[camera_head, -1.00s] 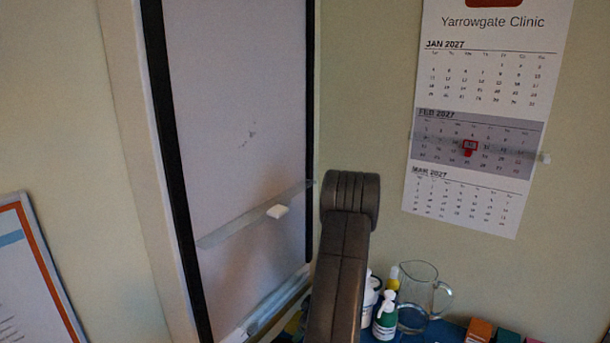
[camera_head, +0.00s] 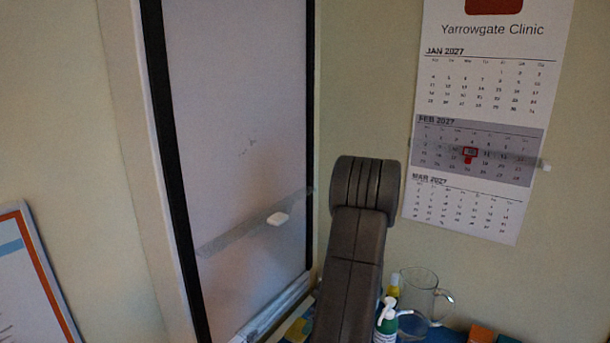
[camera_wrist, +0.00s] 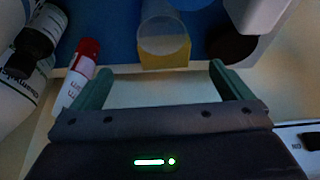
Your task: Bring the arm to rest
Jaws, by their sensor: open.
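My arm (camera_head: 352,255) rises dark grey from the bottom of the head view, between the whiteboard and the wall calendar. My gripper does not show in that view. In the wrist view my gripper (camera_wrist: 158,75) has its two green fingers wide apart. No object is held between them. Beyond the fingertips is the edge of a blue surface with a clear container with yellow at its end. A red-capped tube (camera_wrist: 78,75) shows close to the left finger; I cannot tell whether they touch.
The whiteboard (camera_head: 240,120) stands left of my arm, and the calendar (camera_head: 478,110) hangs right. A glass jug (camera_head: 420,293) and a green pump bottle (camera_head: 386,322) stand close right of my arm. In the wrist view, dark-capped bottles (camera_wrist: 38,40) lie left and a white device (camera_wrist: 305,145) right.

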